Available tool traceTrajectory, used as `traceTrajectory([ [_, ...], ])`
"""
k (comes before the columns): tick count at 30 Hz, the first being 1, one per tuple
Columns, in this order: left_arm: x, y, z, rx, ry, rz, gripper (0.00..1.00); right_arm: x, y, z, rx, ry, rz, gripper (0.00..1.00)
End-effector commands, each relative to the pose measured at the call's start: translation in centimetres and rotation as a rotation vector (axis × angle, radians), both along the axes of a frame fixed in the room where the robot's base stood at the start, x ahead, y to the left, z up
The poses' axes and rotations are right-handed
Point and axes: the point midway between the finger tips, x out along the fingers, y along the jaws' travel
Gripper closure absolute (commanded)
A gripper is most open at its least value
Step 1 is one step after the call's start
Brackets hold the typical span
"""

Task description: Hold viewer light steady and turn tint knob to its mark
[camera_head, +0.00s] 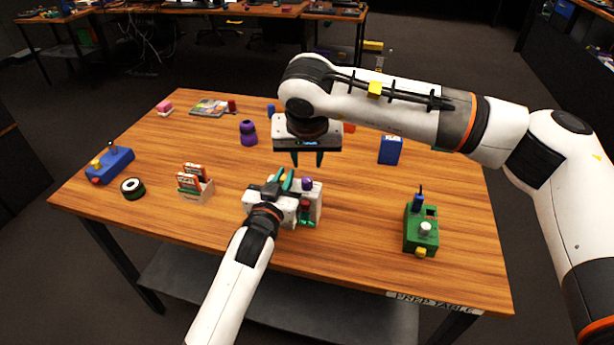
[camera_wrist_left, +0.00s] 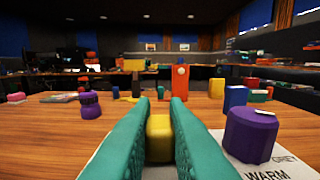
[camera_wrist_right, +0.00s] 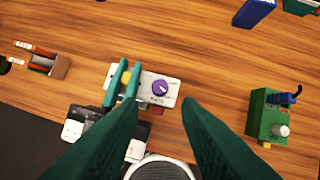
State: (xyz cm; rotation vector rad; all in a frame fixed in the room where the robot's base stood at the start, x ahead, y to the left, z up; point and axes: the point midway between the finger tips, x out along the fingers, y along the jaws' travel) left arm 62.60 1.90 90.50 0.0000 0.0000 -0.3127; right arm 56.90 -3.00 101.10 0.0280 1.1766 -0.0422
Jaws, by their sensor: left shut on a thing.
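The pale panel (camera_head: 315,203) sits near the table's front middle. Its purple tint knob (camera_head: 307,183) stands on top; the right wrist view shows the knob (camera_wrist_right: 160,87) with a white pointer line. The left wrist view shows the knob (camera_wrist_left: 250,135) beside printing that reads "WARM". My left gripper (camera_head: 281,181) is shut on a yellow part (camera_wrist_left: 159,135) of the panel, apparently the viewer light control, left of the knob. My right gripper (camera_head: 307,160) is open and empty, pointing down above and behind the knob. Whether the pointer meets a mark cannot be told.
A card holder (camera_head: 196,188) stands left of the panel, with a black-and-white roll (camera_head: 133,188) beyond it. A green box (camera_head: 421,232) with knobs stands at the right. A purple figure (camera_head: 248,133) and blue box (camera_head: 390,150) stand farther back. Bare wood separates them.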

Motion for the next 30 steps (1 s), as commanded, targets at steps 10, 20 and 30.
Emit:
traceTrajectory([
  [10,0.0,0.0,0.0,0.0,0.001,0.0,1.0,2.6,-0.2,-6.4,-0.001,0.004,-0.004,0.69],
  [20,0.0,0.0,0.0,0.0,0.001,0.0,1.0,3.6,-0.2,-8.6,0.0,0.001,-0.003,0.69],
  [30,0.0,0.0,0.0,0.0,0.001,0.0,1.0,3.6,-0.2,-8.6,0.0,0.001,-0.003,0.89],
])
